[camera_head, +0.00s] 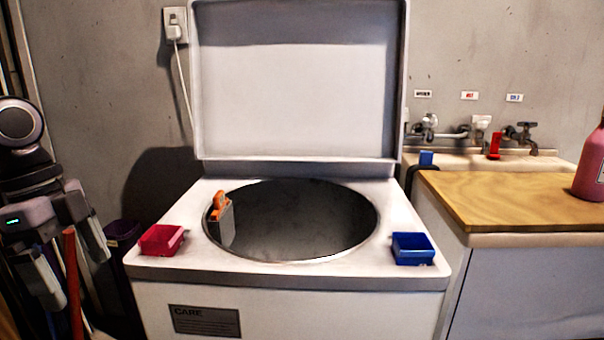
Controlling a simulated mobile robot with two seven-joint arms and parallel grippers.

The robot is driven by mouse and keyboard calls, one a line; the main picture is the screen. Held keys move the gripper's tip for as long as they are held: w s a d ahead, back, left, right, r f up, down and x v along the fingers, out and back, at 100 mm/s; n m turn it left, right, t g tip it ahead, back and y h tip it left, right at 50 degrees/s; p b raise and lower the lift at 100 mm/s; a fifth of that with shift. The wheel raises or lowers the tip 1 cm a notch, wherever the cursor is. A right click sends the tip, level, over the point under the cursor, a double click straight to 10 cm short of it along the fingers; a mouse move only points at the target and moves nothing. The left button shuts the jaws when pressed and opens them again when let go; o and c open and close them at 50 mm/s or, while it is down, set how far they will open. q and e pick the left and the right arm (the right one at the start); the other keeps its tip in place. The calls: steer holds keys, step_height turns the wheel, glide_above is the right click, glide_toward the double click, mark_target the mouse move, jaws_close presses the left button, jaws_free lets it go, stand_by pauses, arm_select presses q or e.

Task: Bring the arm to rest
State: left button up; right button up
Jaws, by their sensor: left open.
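My left arm comes in at the left edge of the head view. Its gripper (74,272) hangs there with the fingers pointing down and spread apart. It is open, and I see nothing held between the fingers. A red upright bar shows between or behind the fingers; I cannot tell which. The gripper is left of the white top-loading washer (290,280) and apart from it. My right arm and gripper are not in view.
The washer's lid (295,95) stands open. An orange-topped grey piece (222,220) is at the drum's left rim. A red tray (162,240) and a blue tray (412,248) sit on the washer top. A wooden counter (500,197) with a pink bottle (591,165) is at right.

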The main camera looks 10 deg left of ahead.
arm_select(q)
steer(key=s+d+f+n+t+h, duration=0.2)
steer(key=s+f+n+t+h, duration=0.15)
steer(key=f+h, duration=0.45)
steer(key=s+d+f+n+t+h, duration=0.25)
steer(key=f+n+t+h, duration=0.2)
steer(key=f+h, duration=0.3)
steer(key=w+f+n+t+y, duration=0.3)
steer(key=w+f+t+y, duration=0.3)
steer(key=f+t+y, duration=0.4)
steer(key=s+d+f+m+g+y, duration=0.4)
steer(key=s+f+g, duration=0.45)
steer(key=f, duration=0.45)
steer(key=d+n+y, duration=0.1)
steer(key=d+n, duration=0.5)
steer(key=d, duration=0.3)
step_height(320, 180, up, 16)
steer(key=a+t+p, duration=0.1)
steer(key=p, duration=1.7)
steer(key=shift+s+a, duration=0.25)
steer(key=shift+s, duration=0.2)
